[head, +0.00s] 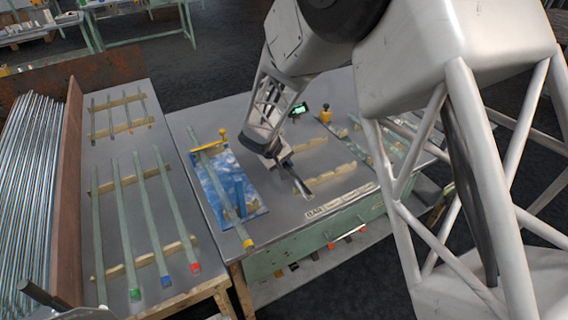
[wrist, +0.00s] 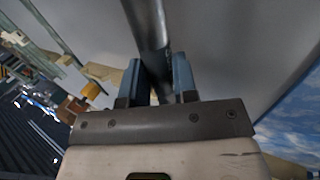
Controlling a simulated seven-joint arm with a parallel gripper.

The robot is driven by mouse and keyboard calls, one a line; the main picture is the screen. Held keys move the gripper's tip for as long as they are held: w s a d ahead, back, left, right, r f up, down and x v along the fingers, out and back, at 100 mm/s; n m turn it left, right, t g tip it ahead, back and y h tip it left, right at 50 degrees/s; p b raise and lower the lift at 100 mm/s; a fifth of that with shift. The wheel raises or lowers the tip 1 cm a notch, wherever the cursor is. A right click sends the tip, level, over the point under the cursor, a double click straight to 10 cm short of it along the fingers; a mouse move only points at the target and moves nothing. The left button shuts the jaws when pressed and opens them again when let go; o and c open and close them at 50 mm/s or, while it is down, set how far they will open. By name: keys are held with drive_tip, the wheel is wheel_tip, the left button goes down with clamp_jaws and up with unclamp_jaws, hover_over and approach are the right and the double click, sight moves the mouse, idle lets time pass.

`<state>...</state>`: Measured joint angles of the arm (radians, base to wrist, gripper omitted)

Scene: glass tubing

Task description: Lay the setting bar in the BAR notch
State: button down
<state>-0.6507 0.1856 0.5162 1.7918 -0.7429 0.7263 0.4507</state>
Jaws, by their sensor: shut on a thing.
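My gripper (head: 283,160) is over the grey table, to the right of the blue panel. In the wrist view its two blue fingers (wrist: 159,82) are shut on the setting bar (wrist: 148,25), a round grey metal bar that runs up out of the picture. In the head view a dark bar end (head: 304,187) shows below the gripper, close to the left end of the front notched wooden rail (head: 332,176). The BAR label (head: 315,212) is on the table's front edge. I cannot tell whether the bar touches the rail or a notch.
A second wooden rail (head: 309,145) lies behind the front one. Several colour-tipped strips rest on rails on the left table (head: 120,230). A yellow-topped block (head: 325,117) stands at the back.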

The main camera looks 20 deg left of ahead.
drive_tip(key=c, duration=0.9)
unclamp_jaws()
drive_tip(key=shift+r, duration=0.65)
drive_tip(key=v, duration=1.2)
drive_tip(key=shift+d, duration=0.1)
